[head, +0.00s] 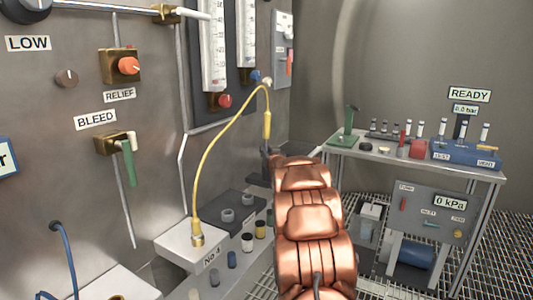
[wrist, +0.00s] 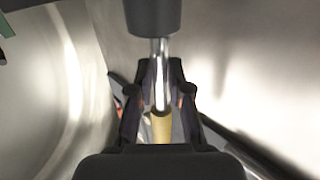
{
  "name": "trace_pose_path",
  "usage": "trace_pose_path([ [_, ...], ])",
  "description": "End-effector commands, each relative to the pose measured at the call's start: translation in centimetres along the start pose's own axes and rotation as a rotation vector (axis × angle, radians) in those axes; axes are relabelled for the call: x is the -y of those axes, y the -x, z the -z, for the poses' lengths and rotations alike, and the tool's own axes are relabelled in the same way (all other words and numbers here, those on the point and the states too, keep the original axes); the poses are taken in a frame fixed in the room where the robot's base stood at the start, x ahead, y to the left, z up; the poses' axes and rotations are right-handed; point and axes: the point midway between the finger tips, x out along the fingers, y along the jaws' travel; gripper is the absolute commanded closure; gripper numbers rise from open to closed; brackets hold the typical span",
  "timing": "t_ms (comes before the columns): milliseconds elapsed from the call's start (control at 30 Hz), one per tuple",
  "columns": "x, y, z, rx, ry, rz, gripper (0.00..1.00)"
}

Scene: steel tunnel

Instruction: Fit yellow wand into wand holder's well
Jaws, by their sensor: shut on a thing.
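The yellow wand (head: 267,125) stands roughly upright in the head view, with a yellow cable looping from its top down to a white box. In the wrist view its yellow part (wrist: 161,128) and bright metal stem (wrist: 158,75) run between the fingers, with a black cylinder (wrist: 153,15) nearer the camera. My gripper (wrist: 160,98) is shut on the wand. In the head view my copper arm hides most of the gripper. I cannot identify the wand holder or its well for sure; a dark block (head: 258,177) by the wall is partly hidden behind my arm.
The white box (head: 190,245) carries the cable's brass fitting (head: 197,240). A dark block (head: 230,208) with grey caps sits beside it, near several small jars. The steel wall panel (head: 70,130) has valves and gauges. A bench (head: 470,168) with racks stands right.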

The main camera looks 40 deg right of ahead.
Motion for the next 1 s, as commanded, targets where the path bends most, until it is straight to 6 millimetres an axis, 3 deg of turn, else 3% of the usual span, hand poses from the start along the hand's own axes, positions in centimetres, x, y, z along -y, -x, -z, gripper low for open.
trace_pose_path([
  [33, -0.3, 0.1, -1.6, 0.027, -0.002, -0.007, 1.00],
  [67, -0.4, 0.1, -1.5, 0.027, -0.002, -0.007, 1.00],
  [100, -0.4, 0.1, -1.5, 0.027, -0.002, -0.008, 0.80],
  [400, -0.2, 0.0, -0.5, 0.010, -0.001, -0.003, 0.49],
  [767, -0.1, 0.2, 0.0, 0.002, -0.001, -0.002, 0.49],
  [1000, -0.1, 2.0, 0.3, -0.002, 0.000, -0.002, 0.49],
])
